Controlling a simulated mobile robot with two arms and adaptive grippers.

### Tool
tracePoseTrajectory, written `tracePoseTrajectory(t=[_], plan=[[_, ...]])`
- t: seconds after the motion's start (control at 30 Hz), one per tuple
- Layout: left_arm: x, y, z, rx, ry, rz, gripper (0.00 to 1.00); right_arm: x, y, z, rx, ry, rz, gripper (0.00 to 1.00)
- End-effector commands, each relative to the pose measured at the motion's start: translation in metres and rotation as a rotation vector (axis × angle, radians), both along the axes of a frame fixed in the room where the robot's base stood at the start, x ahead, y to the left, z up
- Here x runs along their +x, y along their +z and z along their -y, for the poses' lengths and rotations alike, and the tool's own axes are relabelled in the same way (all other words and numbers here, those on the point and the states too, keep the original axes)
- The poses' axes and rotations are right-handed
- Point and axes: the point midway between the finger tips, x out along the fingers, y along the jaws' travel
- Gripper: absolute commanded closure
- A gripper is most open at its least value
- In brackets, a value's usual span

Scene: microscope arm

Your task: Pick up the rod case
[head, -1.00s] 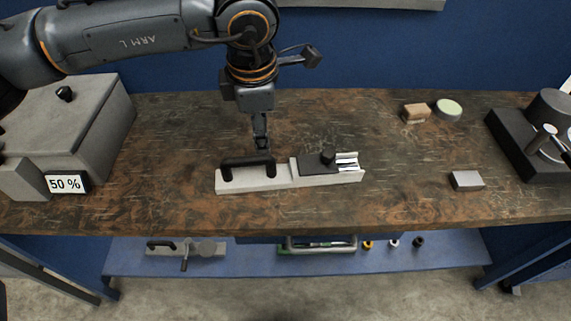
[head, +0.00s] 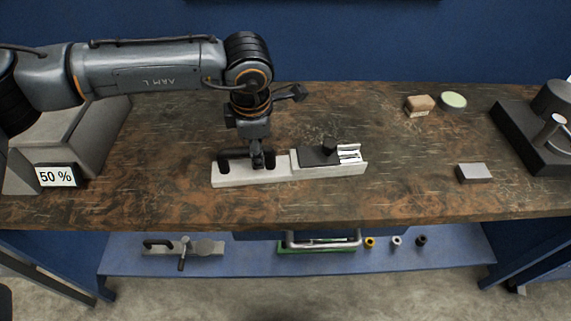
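The rod case (head: 235,176) is a long, pale grey case lying on the wooden workbench, with a black arched handle on its left half. Its right half has a dark cover with a black knob, and pale rods show at the open right end. My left gripper (head: 257,160) points down at the right part of the handle, which it overlaps in the head view. The fingertips are small and dark against the black handle, so whether they are closed on it cannot be told. My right gripper is not in view.
A grey box with a "50 %" display (head: 57,176) stands at the left. A wooden block (head: 418,106), a round green-topped tin (head: 453,101), a small grey block (head: 475,173) and a dark microscope-like device (head: 530,135) are to the right. A blue lower shelf (head: 230,268) holds several items.

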Motion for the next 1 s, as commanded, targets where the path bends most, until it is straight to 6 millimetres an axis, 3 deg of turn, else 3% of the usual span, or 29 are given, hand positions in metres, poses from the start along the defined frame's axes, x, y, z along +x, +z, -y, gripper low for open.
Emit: tracePoseTrajectory(t=[0.07,0.3,0.53,0.57,1.0], plan=[[0.0015,-0.0118,0.0,0.001,-0.001,0.0,0.51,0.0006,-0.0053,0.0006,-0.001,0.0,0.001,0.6],[0.0023,-0.0128,0.0001,0.0,-0.001,0.001,0.51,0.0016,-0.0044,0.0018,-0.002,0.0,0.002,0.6],[0.002,-0.0128,0.0001,0.0,-0.001,0.0,0.98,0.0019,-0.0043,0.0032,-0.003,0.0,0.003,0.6],[0.002,-0.0128,0.0001,0.0,-0.001,0.0,1.0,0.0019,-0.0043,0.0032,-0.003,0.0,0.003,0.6],[0.0028,-0.01,0.0007,-0.003,-0.001,0.003,1.0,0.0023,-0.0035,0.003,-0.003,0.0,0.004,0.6]])
